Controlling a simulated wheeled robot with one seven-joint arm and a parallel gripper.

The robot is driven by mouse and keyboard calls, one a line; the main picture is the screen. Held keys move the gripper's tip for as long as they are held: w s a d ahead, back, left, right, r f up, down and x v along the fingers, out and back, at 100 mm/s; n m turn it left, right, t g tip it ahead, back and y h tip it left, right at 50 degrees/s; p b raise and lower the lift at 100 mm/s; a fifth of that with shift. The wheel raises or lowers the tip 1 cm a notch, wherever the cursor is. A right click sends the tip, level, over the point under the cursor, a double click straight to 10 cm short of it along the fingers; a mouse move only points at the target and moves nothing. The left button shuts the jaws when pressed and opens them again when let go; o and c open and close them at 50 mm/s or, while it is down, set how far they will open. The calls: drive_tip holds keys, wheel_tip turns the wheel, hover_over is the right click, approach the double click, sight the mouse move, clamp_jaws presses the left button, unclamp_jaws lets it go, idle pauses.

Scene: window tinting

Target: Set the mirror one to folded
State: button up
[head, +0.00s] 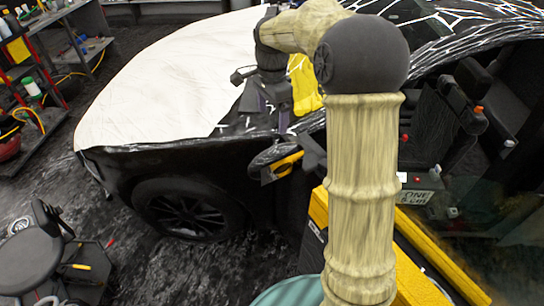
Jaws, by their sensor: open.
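The side mirror (272,156) is a dark shell with a yellow patch, low at the front of the near door, in the middle of the head view. It sticks out from the car's side; its exact fold angle is hard to tell. My gripper (264,106) points down above the mirror, over the rear edge of the car's hood. It is open, and I see nothing held in it. It looks apart from the mirror. My arm hides part of the door area to the right of the mirror.
A white cover (165,75) lies over the hood. A yellow cloth (304,84) lies behind my gripper. The near door (440,255) stands at the lower right. A stool (32,260) is at the lower left, a shelf rack (25,85) at the upper left. Floor between them is clear.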

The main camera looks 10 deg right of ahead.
sight(272, 157)
wheel_tip(272, 157, down, 16)
drive_tip(key=p, duration=0.3)
drive_tip(key=shift+f, duration=0.25)
drive_tip(key=c, duration=1.4)
